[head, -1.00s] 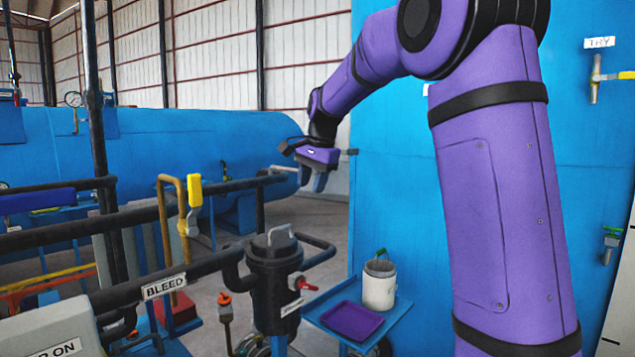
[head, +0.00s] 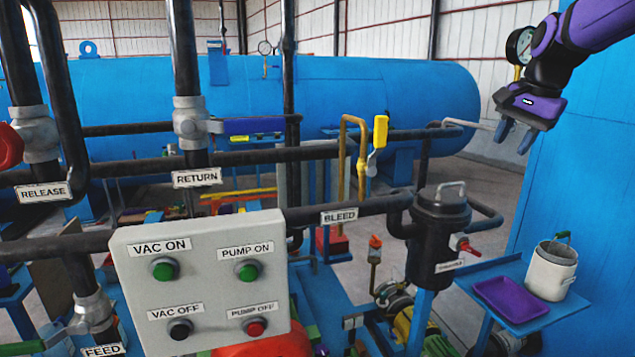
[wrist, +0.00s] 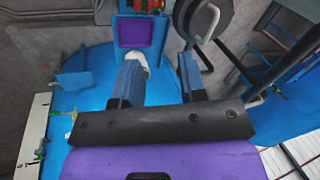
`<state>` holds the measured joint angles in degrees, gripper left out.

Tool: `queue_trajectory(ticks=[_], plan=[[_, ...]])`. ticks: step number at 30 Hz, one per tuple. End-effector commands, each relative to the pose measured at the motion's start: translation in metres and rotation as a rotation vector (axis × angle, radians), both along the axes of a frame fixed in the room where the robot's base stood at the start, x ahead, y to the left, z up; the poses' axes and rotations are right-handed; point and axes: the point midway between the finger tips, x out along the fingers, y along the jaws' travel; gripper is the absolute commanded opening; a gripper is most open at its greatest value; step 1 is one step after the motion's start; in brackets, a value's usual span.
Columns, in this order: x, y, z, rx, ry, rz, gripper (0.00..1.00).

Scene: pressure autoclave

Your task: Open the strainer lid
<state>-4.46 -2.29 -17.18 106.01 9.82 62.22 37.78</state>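The strainer (head: 437,250) is a black upright cylinder on the pipe run, right of the BLEED label. Its lid (head: 443,208) sits flat on top and looks closed, with a grey loop handle (head: 452,186). The wrist view shows the round dark lid (wrist: 228,18) and its pale handle (wrist: 208,24) at the top, beyond the right finger. My gripper (head: 515,136) is up and to the right of the strainer in the head view, apart from it. Its two fingers (wrist: 161,62) are spread with nothing held between them.
A blue shelf (head: 512,325) right of the strainer holds a purple tray (head: 511,299) and a white bucket (head: 551,272). A red-handled valve (head: 466,246) juts from the strainer's right side. A control panel (head: 200,285) stands at left. A blue wall (head: 600,170) lies behind my gripper.

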Motion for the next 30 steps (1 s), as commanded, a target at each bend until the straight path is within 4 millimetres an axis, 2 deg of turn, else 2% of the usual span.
queue_trajectory(ticks=[1, 8, 14, 18, 24, 28, 30], plan=[[-0.019, 0.006, 0.003, -0.009, -0.017, 0.047, 0.38], [-0.096, 0.033, 0.0, -0.088, -0.089, 0.283, 0.38], [-0.162, 0.055, -0.014, -0.184, -0.146, 0.488, 0.38], [-0.206, 0.068, -0.031, -0.267, -0.181, 0.625, 0.38], [-0.252, 0.08, -0.058, -0.377, -0.211, 0.783, 0.38], [-0.268, 0.083, -0.069, -0.42, -0.218, 0.839, 0.38], [-0.271, 0.083, -0.073, -0.432, -0.219, 0.853, 0.22]])
